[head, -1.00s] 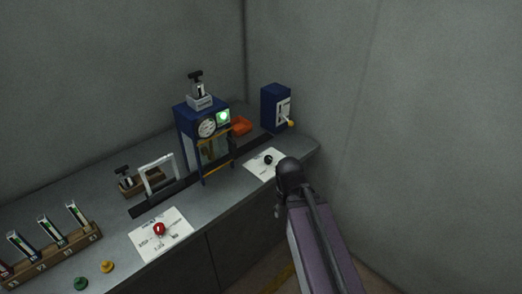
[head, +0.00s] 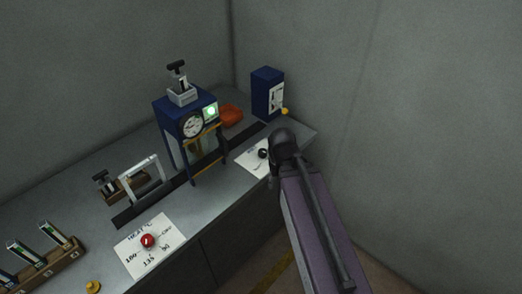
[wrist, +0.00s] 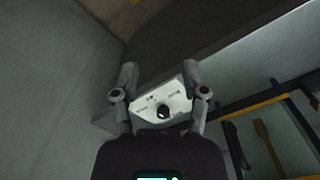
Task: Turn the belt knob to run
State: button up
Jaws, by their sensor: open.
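The belt knob (head: 262,153) is a small black knob on a white card (head: 247,161) near the right end of the counter. In the wrist view the knob (wrist: 162,112) sits on its card (wrist: 176,97), which has small markings I cannot read. My gripper (wrist: 161,76) is open, with its two fingers apart on the left and right of the card in that view. Nothing is between the fingers but the view of the card and knob. In the head view my arm reaches in just right of the knob, and the fingers cannot be made out.
A red knob (head: 148,241) sits on a heat card (head: 132,258). A blue box with a lever (head: 266,93) stands by the right wall. An orange item (head: 230,115) lies between them.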

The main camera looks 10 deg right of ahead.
jog(key=shift+o, duration=0.2)
jog(key=o, duration=0.4)
jog(key=shift+o, duration=0.2)
jog(key=shift+w, duration=0.3)
jog(key=n, duration=0.4)
send_over(263, 151)
jog(key=shift+f, duration=0.1)
jog(key=shift+f, duration=0.1)
notch_tip(263, 151, down, 14)
jog(key=b, duration=1.4)
jog(key=shift+r, duration=0.2)
